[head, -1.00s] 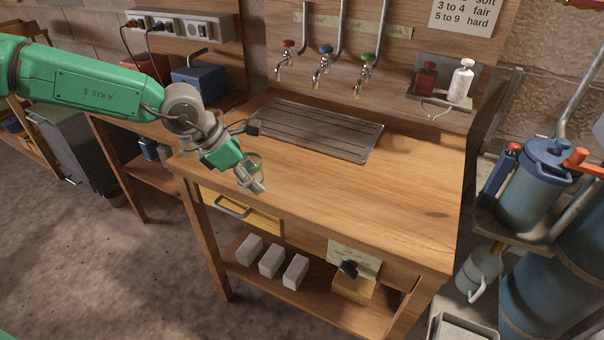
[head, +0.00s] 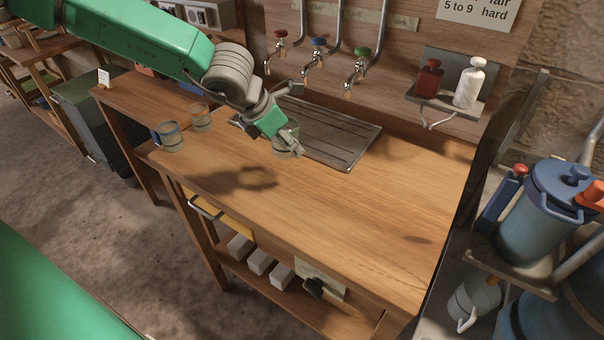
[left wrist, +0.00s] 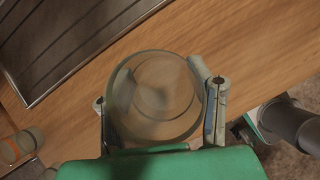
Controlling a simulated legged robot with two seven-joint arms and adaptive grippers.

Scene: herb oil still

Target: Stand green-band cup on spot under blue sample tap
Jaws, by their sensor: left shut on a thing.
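My left gripper (head: 291,146) is shut around a clear glass cup (head: 285,133), held above the bench near the front edge of the dark grooved drain tray. In the left wrist view the cup (left wrist: 153,98) sits between the two fingers, seen from above; its rim looks greenish and it appears empty. The blue sample tap (head: 318,45) hangs on the back board, between the red tap (head: 279,40) and the green tap (head: 362,54). The drain tray (head: 345,142) lies below the taps. A marked spot under the blue tap cannot be made out. My right gripper is out of view.
A blue-banded cup (head: 170,137) and a reddish-banded cup (head: 201,118) stand to the left. A shelf with a red bottle (head: 429,78) and a white bottle (head: 469,84) juts out right of the taps. The bench top (head: 370,205) is clear in front.

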